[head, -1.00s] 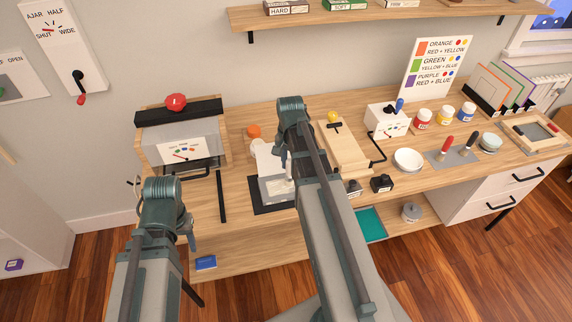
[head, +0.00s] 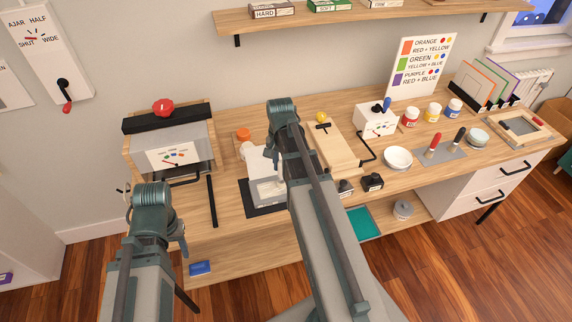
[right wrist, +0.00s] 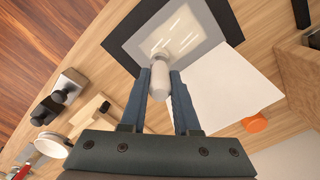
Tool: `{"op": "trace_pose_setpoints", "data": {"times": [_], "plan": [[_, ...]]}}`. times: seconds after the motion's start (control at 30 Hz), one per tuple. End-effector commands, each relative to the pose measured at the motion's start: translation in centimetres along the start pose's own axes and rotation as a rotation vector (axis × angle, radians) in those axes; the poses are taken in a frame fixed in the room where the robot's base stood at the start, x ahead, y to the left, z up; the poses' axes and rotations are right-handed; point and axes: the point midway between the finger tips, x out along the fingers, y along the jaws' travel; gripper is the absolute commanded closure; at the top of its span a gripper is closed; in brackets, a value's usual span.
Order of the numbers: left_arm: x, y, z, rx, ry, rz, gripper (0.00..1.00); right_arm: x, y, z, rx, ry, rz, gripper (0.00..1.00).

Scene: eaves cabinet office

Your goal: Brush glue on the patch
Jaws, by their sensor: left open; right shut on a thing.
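In the right wrist view, a grey patch (right wrist: 180,38) with white, glossy streaks lies on a dark mat (right wrist: 121,42). The patch also shows in the head view (head: 268,191), partly hidden by my right arm. My right gripper (right wrist: 160,76) is shut on a small white, bottle-shaped thing (right wrist: 160,80), whose tip points at the patch's near edge. Contact between tip and patch cannot be told. A white sheet (right wrist: 225,90) lies beside the patch. An orange cap (head: 243,134) stands behind it. My left gripper (head: 182,246) is open and empty, in front of the bench's left part.
A grey machine with a red knob (head: 163,107) stands at the back left. A wooden board (head: 336,148), dark blocks (head: 372,182), a white bowl (head: 397,159) and paint jars (head: 433,111) stand to the right. A black bar (head: 212,201) lies left of the mat.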

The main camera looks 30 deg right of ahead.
Motion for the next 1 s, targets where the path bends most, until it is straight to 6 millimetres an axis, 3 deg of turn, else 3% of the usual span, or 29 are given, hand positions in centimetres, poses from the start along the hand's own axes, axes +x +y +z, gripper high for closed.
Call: {"op": "trace_pose_setpoints", "data": {"times": [1.0], "plan": [[0.2, 0.0, 0.0, 0.000, 0.000, 0.000, 0.50, 0.2, -3.7, 3.7, 0.000, -0.001, -0.001, 1.00]]}}
